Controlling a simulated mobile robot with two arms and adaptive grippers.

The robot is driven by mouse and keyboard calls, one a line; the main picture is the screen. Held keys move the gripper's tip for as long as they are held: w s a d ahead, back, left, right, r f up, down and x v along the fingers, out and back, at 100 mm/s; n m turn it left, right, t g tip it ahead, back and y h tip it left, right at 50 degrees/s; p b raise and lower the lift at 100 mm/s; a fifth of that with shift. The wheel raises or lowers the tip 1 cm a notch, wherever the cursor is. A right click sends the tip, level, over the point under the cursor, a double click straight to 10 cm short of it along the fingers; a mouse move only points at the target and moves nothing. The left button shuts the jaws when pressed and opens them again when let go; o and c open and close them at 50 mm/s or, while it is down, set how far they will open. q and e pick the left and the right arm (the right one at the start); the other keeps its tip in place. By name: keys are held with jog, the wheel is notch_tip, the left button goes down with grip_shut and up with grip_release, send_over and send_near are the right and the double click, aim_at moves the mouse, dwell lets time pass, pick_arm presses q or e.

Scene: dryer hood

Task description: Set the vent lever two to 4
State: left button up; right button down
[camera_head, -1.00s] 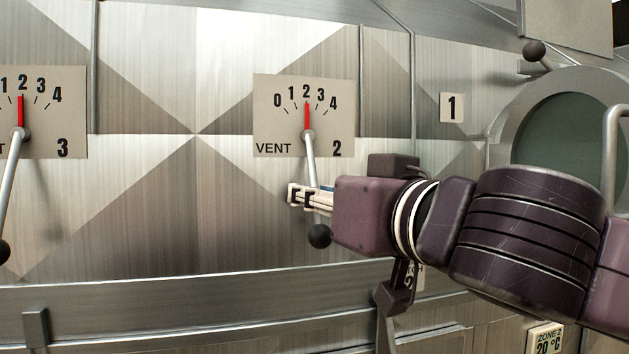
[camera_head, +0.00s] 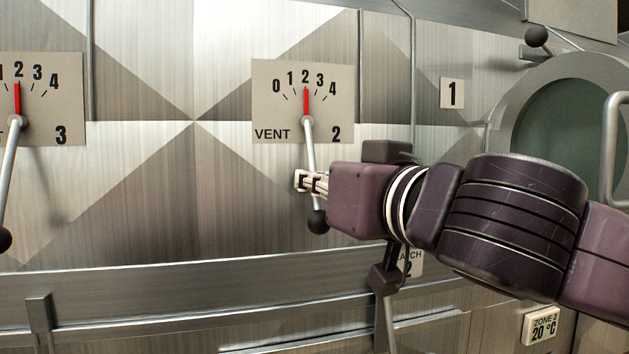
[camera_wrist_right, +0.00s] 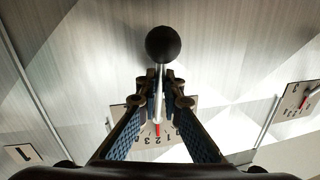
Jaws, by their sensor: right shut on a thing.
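The vent lever two (camera_head: 308,146) is a silver rod with a black ball knob (camera_head: 318,221), hanging down from a pivot on the plate (camera_head: 267,104) marked VENT 2. Its red pointer (camera_head: 306,101) stands at 2 on the 0 to 4 scale. My right gripper (camera_head: 307,182) reaches in from the right and is shut on the rod, above the knob. In the right wrist view the fingertips (camera_wrist_right: 161,90) sit on both sides of the rod, with the knob (camera_wrist_right: 163,44) beyond them. My left gripper is not in view.
Another lever (camera_head: 11,160) with a red pointer at 2 hangs at the plate marked 3 on the left. A metal rail (camera_head: 190,294) runs below. A round window (camera_head: 560,130) with a handle is at the right. The wall left of the lever is clear.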

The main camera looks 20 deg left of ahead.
jog(key=shift+s+a+f+b, duration=0.1)
jog(key=shift+a+f+b, duration=0.1)
jog(key=shift+b, duration=0.45)
jog(key=m+b, duration=0.1)
jog(key=b, duration=0.1)
jog(key=s+a+m+b, duration=0.1)
jog(key=m+b, duration=0.1)
jog(key=a+m+b, duration=0.1)
jog(key=b, duration=0.2)
jog(key=shift+s+a+r+m+t, duration=0.15)
jog(key=shift+s+m+t, duration=0.15)
jog(key=shift+s+a+r+m+b, duration=0.25)
jog(key=shift+a+r+m+b, duration=0.2)
jog(key=shift+m+b, duration=0.6)
jog(key=shift+s+a+r+m+t+b, duration=0.25)
jog(key=shift+a+r+m+t+b, duration=0.15)
jog(key=shift+m, duration=0.45)
jog(key=shift+d+r, duration=0.1)
jog(key=shift+r, duration=0.05)
jog(key=c, duration=2.1)
grip_release()
